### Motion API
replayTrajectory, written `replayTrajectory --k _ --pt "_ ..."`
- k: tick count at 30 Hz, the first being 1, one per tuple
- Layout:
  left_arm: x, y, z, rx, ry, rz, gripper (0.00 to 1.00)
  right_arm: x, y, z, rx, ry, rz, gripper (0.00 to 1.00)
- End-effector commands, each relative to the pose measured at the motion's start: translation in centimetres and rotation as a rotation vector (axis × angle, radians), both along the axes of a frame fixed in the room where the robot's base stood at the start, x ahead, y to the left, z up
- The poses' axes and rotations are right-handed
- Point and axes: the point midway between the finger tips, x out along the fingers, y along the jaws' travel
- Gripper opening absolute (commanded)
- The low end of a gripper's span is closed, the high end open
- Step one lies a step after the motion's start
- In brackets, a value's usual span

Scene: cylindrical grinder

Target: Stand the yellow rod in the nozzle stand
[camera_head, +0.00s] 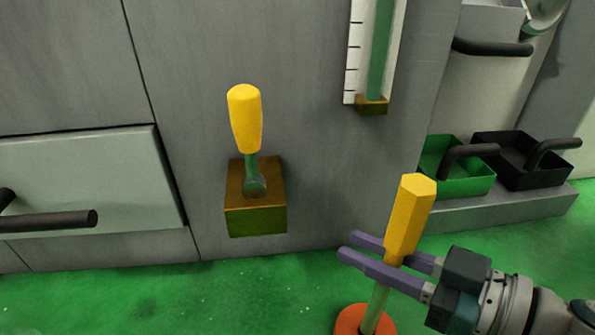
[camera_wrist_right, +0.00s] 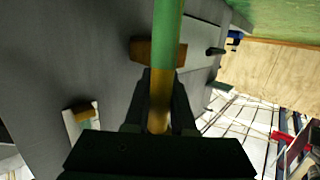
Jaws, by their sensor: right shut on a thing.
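The yellow rod (camera_head: 411,217) has a six-sided yellow upper part and a thinner green shaft below. My right gripper (camera_head: 350,247) is shut on it near the bottom of the yellow part and holds it slightly tilted. In the right wrist view its green shaft (camera_wrist_right: 167,45) runs from between the dark fingers to the top edge. An orange-red disc (camera_head: 349,321) shows at the shaft's lower end, cut by the frame's bottom edge. I cannot tell whether it belongs to the rod or is a separate stand. I see nothing clearly recognisable as the nozzle stand. My left gripper is not in view.
A yellow-handled lever (camera_head: 245,118) rises from a brown block (camera_head: 255,220) on the grey machine front. A scale (camera_head: 355,50) is above right. A green bin (camera_head: 466,184) and a black bin (camera_head: 522,180) sit on a grey ledge (camera_head: 500,215). Green floor lies below.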

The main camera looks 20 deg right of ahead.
Motion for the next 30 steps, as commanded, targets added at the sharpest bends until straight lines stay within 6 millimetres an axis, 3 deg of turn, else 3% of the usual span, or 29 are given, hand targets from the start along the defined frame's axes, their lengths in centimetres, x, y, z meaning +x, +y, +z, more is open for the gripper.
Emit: replayTrajectory --k 30 --pt "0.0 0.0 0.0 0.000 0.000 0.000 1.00 0.1 0.0 -2.6 0.001 -0.001 0.000 0.00"
